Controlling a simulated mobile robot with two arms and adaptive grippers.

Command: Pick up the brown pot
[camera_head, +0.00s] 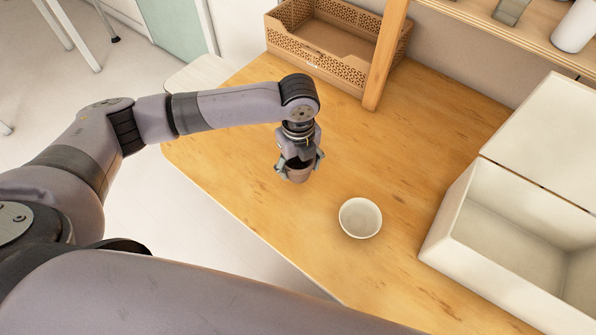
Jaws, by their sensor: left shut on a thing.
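The brown pot (298,173) is a small dark-brown pot over the wooden table, left of the white bowl. My left gripper (299,164) comes down on it from above and is shut on it, with a finger on each side. The gripper hides the pot's upper part. I cannot tell whether the pot touches the table or is slightly above it. My right gripper is not in view.
A white bowl (360,218) stands on the wooden table (400,150). A white open box (455,215) is at the right. A perforated brown crate (320,62) and a wooden post (385,55) are at the back. The table's front-left edge is near the pot.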

